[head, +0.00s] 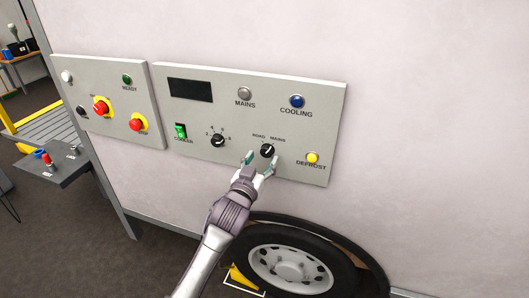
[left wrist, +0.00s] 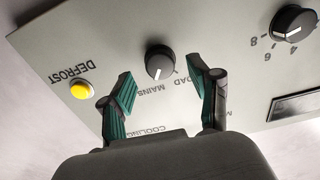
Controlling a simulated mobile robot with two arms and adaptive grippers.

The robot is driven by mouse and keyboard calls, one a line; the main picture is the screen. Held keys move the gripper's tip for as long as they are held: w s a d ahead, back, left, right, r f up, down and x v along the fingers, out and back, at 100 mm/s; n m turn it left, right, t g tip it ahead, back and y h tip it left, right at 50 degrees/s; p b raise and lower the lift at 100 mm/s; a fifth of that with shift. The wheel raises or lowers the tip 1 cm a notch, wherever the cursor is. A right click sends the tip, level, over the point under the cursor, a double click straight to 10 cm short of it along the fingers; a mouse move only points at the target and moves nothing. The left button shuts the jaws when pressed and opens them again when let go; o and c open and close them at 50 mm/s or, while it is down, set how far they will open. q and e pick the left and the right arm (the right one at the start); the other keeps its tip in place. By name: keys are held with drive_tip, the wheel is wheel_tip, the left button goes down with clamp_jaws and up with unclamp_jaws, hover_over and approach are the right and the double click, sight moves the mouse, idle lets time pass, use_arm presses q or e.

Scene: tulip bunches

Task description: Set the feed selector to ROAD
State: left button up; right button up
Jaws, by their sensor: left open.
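The feed selector (head: 267,150) is a round black knob on the grey panel, below the words ROAD on the left and MAINS on the right. In the left wrist view, the selector (left wrist: 159,62) shows upside down, with its white pointer line towards the MAINS side. My left gripper (head: 260,161) is open at the knob, coming from below in the head view. In the left wrist view its green-padded fingers (left wrist: 160,75) stand apart to either side of the knob, with nothing held. Contact with the knob is not visible. My right gripper is not in view.
The panel (head: 225,92) also carries a numbered dial (head: 217,141), a green COOLER switch (head: 181,131), a MAINS lamp (head: 245,93), a blue COOLING lamp (head: 297,101) and a yellow DEFROST button (head: 312,158) close right of the selector. A wheel (head: 290,265) is below.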

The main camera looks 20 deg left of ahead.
sight(267, 151)
use_arm(q)
drive_tip(key=shift+w, duration=1.35)
drive_tip(key=c, duration=1.2)
